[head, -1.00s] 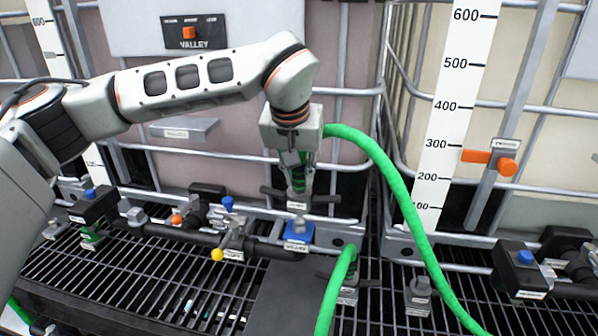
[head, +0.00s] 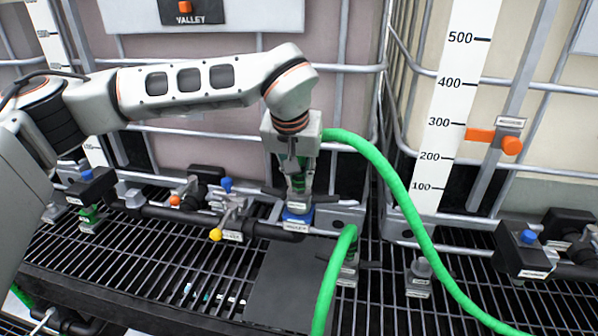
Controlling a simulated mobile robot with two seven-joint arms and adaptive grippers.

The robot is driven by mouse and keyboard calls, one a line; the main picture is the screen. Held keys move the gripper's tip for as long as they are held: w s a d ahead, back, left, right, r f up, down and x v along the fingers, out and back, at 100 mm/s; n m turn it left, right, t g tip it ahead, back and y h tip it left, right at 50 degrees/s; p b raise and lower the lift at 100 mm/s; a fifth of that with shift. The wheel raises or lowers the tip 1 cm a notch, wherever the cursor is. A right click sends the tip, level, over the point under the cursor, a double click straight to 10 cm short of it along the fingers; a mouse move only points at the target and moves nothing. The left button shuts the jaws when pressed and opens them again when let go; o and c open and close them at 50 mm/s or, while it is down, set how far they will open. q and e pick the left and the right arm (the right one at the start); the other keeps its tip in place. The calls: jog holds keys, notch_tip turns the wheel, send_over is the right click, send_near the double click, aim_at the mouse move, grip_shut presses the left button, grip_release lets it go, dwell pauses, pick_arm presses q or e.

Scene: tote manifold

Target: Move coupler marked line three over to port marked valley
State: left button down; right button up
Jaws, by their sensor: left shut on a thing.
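My left gripper (head: 298,172) is shut on a coupler (head: 298,186) with a green band and dark side levers. A green hose (head: 385,170) comes from behind the gripper and runs down to the right. The coupler is upright, right above the blue port (head: 297,215), and its lower end seems to meet it. I cannot tell whether it is fully seated. A small tag in front of the port is too blurred to read here, and the coupler's own label is not readable. A placard marked VALLEY (head: 184,19) is on the tank behind. My right gripper is not in view.
A second green hose (head: 335,275) ends in a coupler (head: 348,264) just right of the port. A grey capped fitting (head: 419,277) stands further right on the black grating (head: 385,315). A pipe with a yellow-knobbed valve (head: 216,235) lies left. Cage bars stand behind.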

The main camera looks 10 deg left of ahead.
pick_arm(q)
jog(key=shift+f, duration=0.15)
jog(key=c, duration=1.8)
grip_release()
jog(key=shift+o, duration=0.2)
jog(key=v, duration=1.2)
